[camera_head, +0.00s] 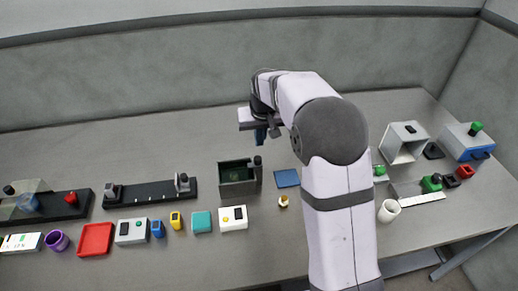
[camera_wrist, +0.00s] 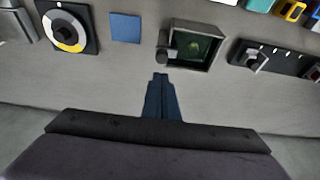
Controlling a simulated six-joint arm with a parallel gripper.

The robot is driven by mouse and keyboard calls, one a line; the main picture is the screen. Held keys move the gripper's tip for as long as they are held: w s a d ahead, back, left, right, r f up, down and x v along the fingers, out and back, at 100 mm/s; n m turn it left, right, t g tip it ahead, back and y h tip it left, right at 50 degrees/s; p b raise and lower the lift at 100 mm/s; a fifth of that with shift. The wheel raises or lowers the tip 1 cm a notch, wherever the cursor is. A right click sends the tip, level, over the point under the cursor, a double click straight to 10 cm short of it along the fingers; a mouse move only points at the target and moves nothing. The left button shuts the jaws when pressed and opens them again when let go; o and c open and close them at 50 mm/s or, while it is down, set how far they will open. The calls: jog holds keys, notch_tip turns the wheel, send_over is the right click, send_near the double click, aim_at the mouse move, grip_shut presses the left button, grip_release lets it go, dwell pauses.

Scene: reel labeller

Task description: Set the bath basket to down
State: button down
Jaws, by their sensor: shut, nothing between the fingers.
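The bath (camera_head: 222,191) is a dark grey open-topped box with a dark green inside, standing mid-table. A black knob (camera_head: 257,161) stands at its right side in the head view. In the wrist view the bath (camera_wrist: 212,67) is at the top, right of centre, with the knob (camera_wrist: 163,54) at its left. The basket inside is hard to make out, and I cannot tell its height. My gripper (camera_head: 261,140) is above the table behind the bath, apart from it. In the wrist view its dark blue fingers (camera_wrist: 160,76) are together and empty, pointing toward the knob.
A blue square pad (camera_head: 286,178) lies right of the bath. A dark rail (camera_head: 150,193) with end pieces is to the left. A black-and-yellow dial (camera_wrist: 67,28) shows in the wrist view.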

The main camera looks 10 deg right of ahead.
jog(key=b+v, duration=0.1)
jog(key=v, duration=0.5)
jog(key=shift+w, duration=0.15)
jog(key=s+f+g, duration=0.2)
jog(key=s+f, duration=0.8)
jog(key=f, duration=0.1)
jog(key=s+d+f, duration=0.1)
jog(key=s, duration=0.9)
jog(key=s+d+f+g, duration=0.1)
jog(key=s+d, duration=0.1)
jog(key=s, duration=0.8)
jog(key=shift+f+g, duration=0.2)
jog(key=shift+g, duration=0.1)
